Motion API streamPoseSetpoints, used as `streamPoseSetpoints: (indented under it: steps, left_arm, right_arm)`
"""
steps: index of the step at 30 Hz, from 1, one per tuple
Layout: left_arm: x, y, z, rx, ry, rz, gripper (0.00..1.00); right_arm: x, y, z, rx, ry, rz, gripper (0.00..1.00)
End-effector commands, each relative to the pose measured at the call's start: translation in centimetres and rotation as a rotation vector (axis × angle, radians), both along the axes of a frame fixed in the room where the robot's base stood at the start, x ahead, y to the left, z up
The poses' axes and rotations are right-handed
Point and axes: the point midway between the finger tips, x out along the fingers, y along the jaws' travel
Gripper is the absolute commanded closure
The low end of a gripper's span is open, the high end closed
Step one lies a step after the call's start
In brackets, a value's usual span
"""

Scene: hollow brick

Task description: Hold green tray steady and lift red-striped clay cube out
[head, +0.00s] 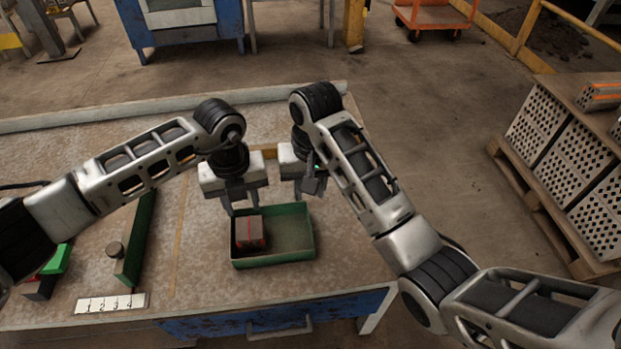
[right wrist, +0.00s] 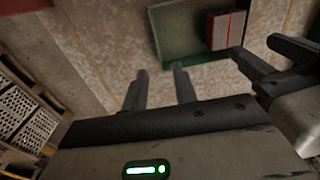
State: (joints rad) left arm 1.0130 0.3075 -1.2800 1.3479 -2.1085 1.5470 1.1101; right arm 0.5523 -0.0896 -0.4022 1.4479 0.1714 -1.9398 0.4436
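The green tray (head: 275,258) sits on the workbench, with its left part holding the red-striped clay cube (head: 250,232), a dark brownish block with red lines. In the right wrist view the tray (right wrist: 185,60) and cube (right wrist: 225,30) show at the top. My left gripper (head: 241,206) is open and empty at the tray's far left side, behind the cube; whether it touches the rim I cannot tell. Its fingers also show in the right wrist view (right wrist: 268,58). My right gripper (head: 308,190) is beyond the tray's far right side, and the right wrist view shows its fingers (right wrist: 160,88) apart and empty.
A numbered strip (head: 110,303) lies at the front. Pallet-stacked hollow bricks (head: 565,150) stand off the bench at right.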

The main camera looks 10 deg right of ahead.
Motion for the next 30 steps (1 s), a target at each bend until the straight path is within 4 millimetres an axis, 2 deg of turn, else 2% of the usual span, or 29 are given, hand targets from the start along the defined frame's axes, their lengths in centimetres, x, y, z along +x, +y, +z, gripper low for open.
streamPoseSetpoints:
  steps: [1,4,8,24,30]
  left_arm:
    - [0.0,0.0,0.0,0.0,0.0,0.0,0.64]
    - [0.0,0.0,0.0,0.0,0.0,0.0,0.64]
    - [0.0,0.0,0.0,0.0,0.0,0.0,0.64]
    - [0.0,0.0,0.0,0.0,0.0,0.0,0.64]
    - [0.0,0.0,0.0,0.0,0.0,0.0,0.64]
  right_arm:
    - [0.2,-0.1,0.7,-0.017,0.012,-0.006,0.72]
    - [0.3,-0.1,1.3,-0.036,0.031,-0.014,0.72]
    - [0.2,-0.1,0.4,-0.04,0.04,-0.018,0.72]
    - [0.2,-0.2,-9.9,-0.042,0.039,-0.015,0.72]
    - [0.3,-0.2,-12.9,-0.041,0.037,-0.015,0.72]
